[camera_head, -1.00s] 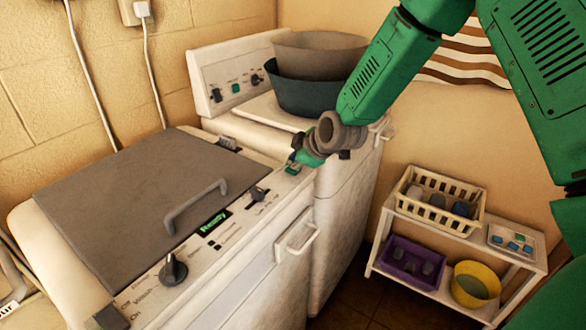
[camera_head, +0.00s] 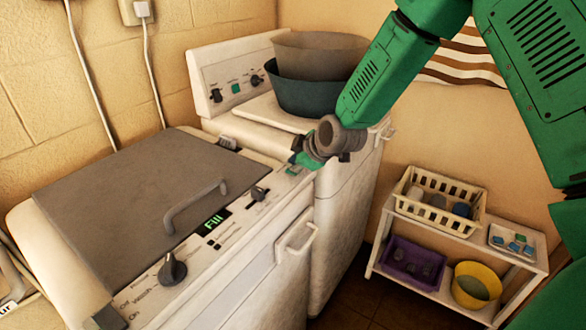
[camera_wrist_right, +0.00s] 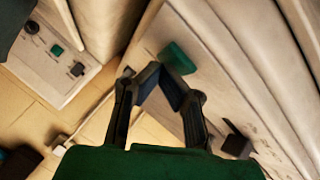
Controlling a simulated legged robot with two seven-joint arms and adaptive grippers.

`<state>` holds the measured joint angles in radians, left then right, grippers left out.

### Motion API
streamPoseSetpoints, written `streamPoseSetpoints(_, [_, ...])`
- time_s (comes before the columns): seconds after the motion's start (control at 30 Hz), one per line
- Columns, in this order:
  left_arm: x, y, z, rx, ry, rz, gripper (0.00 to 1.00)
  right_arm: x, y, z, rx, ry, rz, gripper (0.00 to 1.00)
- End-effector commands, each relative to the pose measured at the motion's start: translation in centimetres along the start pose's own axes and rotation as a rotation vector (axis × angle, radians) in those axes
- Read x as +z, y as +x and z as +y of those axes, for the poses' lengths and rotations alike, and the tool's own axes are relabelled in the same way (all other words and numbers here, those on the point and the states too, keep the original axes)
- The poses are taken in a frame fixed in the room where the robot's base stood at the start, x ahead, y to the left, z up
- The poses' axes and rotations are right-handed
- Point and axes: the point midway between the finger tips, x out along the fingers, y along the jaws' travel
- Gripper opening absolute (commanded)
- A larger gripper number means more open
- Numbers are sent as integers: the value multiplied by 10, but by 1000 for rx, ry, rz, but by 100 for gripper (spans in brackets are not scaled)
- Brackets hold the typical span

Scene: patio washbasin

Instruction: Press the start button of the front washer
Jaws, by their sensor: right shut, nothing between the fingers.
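The front washer (camera_head: 140,190) has a closed grey lid with a handle. My right gripper (camera_head: 301,159) is shut and empty, right by the button. In the wrist view its fingertips (camera_wrist_right: 158,76) are just below the button; I cannot tell whether they touch it. My left gripper is out of view.
A second washer (camera_head: 345,185) stands behind, carrying stacked basins (camera_head: 310,95). At right, a low white shelf (camera_head: 450,225) holds a cream basket (camera_head: 415,205), a purple crate (camera_head: 400,275), a yellow bucket (camera_head: 470,292) and a small tray. Floor shows between washer and shelf.

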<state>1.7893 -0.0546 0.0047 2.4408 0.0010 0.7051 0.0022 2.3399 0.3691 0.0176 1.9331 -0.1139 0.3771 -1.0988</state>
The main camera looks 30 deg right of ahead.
Motion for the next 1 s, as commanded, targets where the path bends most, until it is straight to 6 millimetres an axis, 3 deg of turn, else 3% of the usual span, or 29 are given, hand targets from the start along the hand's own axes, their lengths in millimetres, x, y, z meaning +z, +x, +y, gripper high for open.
streamPoseSetpoints(0.53, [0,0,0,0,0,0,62,0,0,0,-2,0,-2,0])
streamPoseSetpoints(1.0, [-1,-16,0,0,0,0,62,-8,-13,10,-1,-1,-1,0])
